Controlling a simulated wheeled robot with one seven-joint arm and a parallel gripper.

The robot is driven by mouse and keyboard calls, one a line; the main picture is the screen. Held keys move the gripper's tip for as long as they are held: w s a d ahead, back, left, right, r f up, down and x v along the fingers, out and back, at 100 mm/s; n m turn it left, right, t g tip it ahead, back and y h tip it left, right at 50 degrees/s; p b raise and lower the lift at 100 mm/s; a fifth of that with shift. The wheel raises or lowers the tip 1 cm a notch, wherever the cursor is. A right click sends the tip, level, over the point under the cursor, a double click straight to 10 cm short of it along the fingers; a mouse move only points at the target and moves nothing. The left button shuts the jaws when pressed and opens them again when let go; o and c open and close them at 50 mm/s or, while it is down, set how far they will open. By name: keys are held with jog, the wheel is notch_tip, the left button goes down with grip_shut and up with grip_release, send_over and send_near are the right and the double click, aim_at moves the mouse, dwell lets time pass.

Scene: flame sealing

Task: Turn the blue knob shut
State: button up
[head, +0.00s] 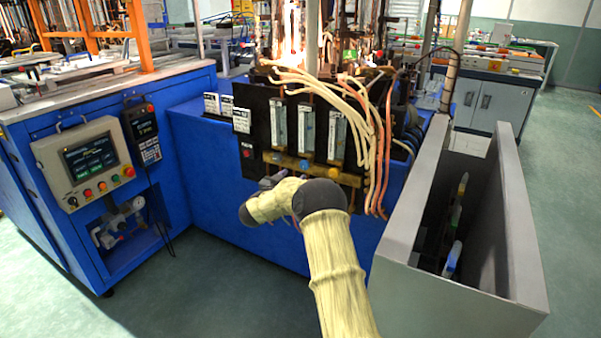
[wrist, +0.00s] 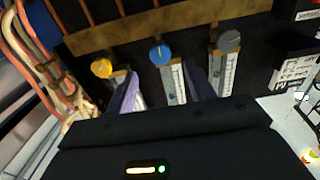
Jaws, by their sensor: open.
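The blue knob (wrist: 160,53) shows in the wrist view on a brass bar (wrist: 118,33), at the end of the middle flow tube. My gripper (wrist: 163,72) is open, with its two purple fingers apart. The blue knob appears between and just beyond the fingertips; I cannot tell the remaining distance, and no contact shows. In the head view my gripper (head: 271,180) is low in front of the brass bar (head: 318,167), at the end of my cream-sleeved arm.
A yellow knob (wrist: 102,68) and a grey knob (wrist: 229,41) flank the blue one closely. Cream and orange hoses (head: 375,130) hang right of the flow tubes. A grey open-topped bin (head: 527,240) stands at right, and a control panel (head: 88,160) at left.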

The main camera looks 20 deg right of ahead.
aim_at(303, 166)
jog(key=shift+b+x, duration=0.5)
jog(key=shift+x, duration=2.65)
jog(key=c, duration=1)
